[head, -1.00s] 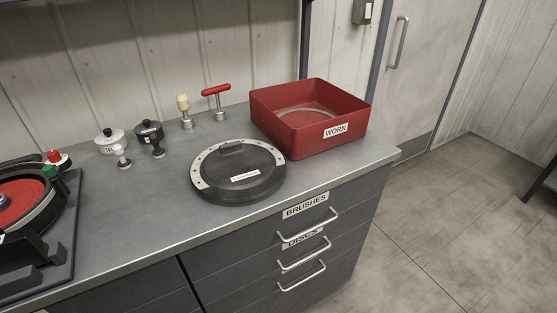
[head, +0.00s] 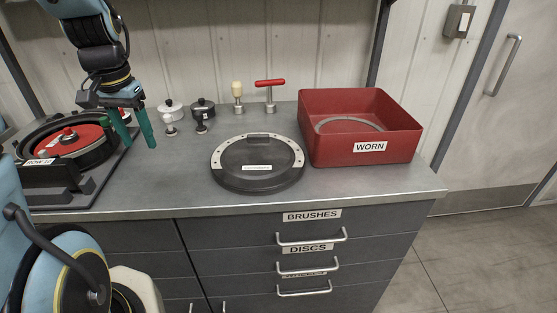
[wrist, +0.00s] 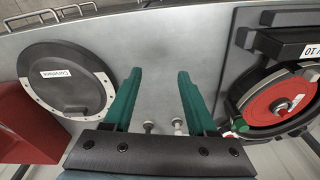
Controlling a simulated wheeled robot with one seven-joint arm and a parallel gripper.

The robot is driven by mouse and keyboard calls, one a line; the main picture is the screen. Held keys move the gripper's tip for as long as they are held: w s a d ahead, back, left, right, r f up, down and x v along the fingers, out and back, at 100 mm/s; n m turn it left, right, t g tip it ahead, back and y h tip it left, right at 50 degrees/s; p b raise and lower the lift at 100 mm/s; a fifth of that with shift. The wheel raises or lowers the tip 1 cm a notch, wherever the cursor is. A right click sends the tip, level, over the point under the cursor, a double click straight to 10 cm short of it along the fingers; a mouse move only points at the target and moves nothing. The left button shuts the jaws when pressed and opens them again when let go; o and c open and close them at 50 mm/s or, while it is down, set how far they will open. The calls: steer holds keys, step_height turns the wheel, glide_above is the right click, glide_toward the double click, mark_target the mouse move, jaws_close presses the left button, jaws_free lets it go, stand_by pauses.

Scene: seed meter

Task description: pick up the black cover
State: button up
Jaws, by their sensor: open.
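The black cover (head: 258,164) is a round, dark lid with a light band along part of its rim, a raised handle block and a white label. It lies flat on the grey counter, left of the red bin. It also shows at the left in the wrist view (wrist: 66,88). My gripper (head: 133,142) hangs above the counter to the left of the cover, beside the seed meter. Its green fingers are open with nothing between them, as the wrist view shows (wrist: 155,95). The fingers are apart from the cover.
A red bin marked WORN (head: 368,148) holding a ring stands close right of the cover. The seed meter with a red disc (head: 72,142) is at left. Counter (head: 180,180) left of the cover is clear.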

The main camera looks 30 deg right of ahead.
steer(key=w+d+m+g+b, duration=0.1)
steer(key=w+d+m+b, duration=0.3)
steer(key=d+m, duration=0.9)
steer(key=m+p, duration=0.1)
steer(key=m, duration=0.2)
glide_above(260, 135)
steer(key=f, duration=0.4)
steer(key=shift+a+f, duration=0.25)
steer(key=shift+a, duration=0.15)
steer(key=shift+d+f+p, duration=0.2)
steer(key=shift+f+p, duration=0.55)
steer(key=shift+f, duration=0.55)
steer(key=shift+d+f+p, duration=0.2)
steer(key=shift+f+p, duration=0.5)
steer(key=shift+f, duration=0.6)
steer(key=shift+c, duration=0.4)
jaws_close()
